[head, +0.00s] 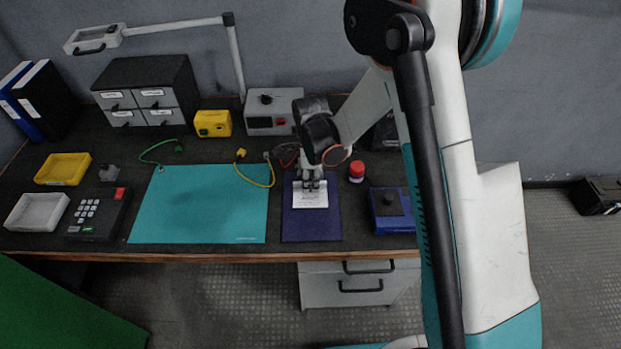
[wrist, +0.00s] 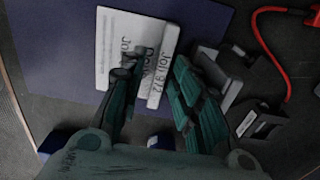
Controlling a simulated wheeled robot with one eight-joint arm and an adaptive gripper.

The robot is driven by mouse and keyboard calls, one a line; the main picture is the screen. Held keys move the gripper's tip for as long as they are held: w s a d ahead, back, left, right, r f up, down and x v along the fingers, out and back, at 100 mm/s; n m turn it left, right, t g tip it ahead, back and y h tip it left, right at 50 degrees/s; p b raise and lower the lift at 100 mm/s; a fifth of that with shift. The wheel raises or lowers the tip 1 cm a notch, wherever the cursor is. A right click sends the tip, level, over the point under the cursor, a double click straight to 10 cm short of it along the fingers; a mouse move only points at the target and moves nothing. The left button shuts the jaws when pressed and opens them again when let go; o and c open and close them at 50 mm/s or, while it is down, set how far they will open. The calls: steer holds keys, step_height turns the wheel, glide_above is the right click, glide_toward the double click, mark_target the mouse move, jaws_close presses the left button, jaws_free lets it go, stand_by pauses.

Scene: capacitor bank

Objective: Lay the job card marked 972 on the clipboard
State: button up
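The job card (wrist: 115,40) is white and lies on the dark blue-purple clipboard (wrist: 210,22) in the wrist view. "Job 972" reads along its right strip (wrist: 165,65), which looks slightly raised; other lettering is partly hidden by a finger. In the head view the card (head: 310,199) lies flat on the upper half of the clipboard (head: 311,228), inside its side edges. My gripper (head: 312,184) is just above the card's far edge. In the wrist view my gripper (wrist: 152,80) has its fingers apart, one on each side of the strip, with gaps visible.
A teal mat (head: 200,205) lies left of the clipboard. A blue box with a black knob (head: 390,208) and a red-capped jar (head: 357,171) stand to the right. In the wrist view a dark block (wrist: 255,95) and red cable (wrist: 270,45) are close to my right finger.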

steer(key=shift+w, duration=0.1)
steer(key=shift+r, duration=4)
steer(key=s+d+r+n+t, duration=0.2)
steer(key=s+d+r+n, duration=0.2)
steer(key=r, duration=0.4)
steer(key=s+d+r+n+t, duration=0.1)
steer(key=s+d+r+n, duration=0.35)
steer(key=r, duration=0.25)
steer(key=s+d+r+n+t, duration=0.2)
steer(key=s+d+n, duration=0.2)
steer(key=s, duration=0.3)
steer(key=s+d+r+n+t, duration=0.2)
steer(key=s+d+n, duration=0.2)
steer(key=s+n, duration=0.2)
steer(key=shift+s+r, duration=0.4)
steer(key=shift+s, duration=0.1)
